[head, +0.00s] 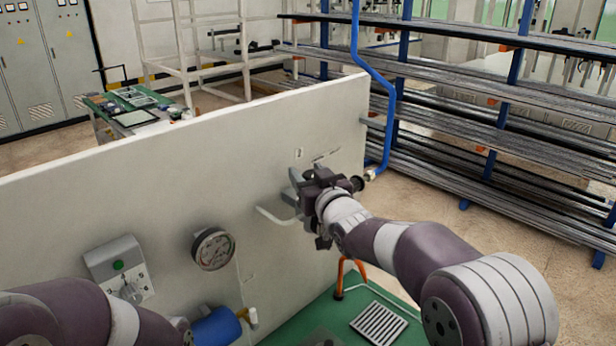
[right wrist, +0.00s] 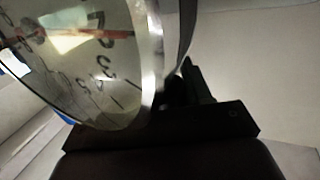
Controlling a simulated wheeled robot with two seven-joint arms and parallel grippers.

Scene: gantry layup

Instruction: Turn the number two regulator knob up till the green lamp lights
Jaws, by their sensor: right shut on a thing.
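My right gripper (head: 308,192) is at the right part of the white panel, shut on what appears to be the regulator knob, which the gripper hides. Grey fittings show beside the jaws, and I cannot read a number there. In the right wrist view a round gauge (right wrist: 75,75) with a red needle fills the upper left, very close to the dark gripper body. A grey box (head: 105,254) at the panel's left carries the green lamp (head: 118,265), which looks dull; I cannot be sure whether it is lit. Below it is a selector knob (head: 131,291) with a numbered scale. My left gripper is not visible.
A second gauge (head: 213,248) sits on the white panel (head: 200,150) between the box and my right gripper. A blue cylinder (head: 218,327), an orange hooked handle (head: 341,279) and a slotted grate (head: 379,325) are below. A blue pipe (head: 384,100) passes the panel's right edge.

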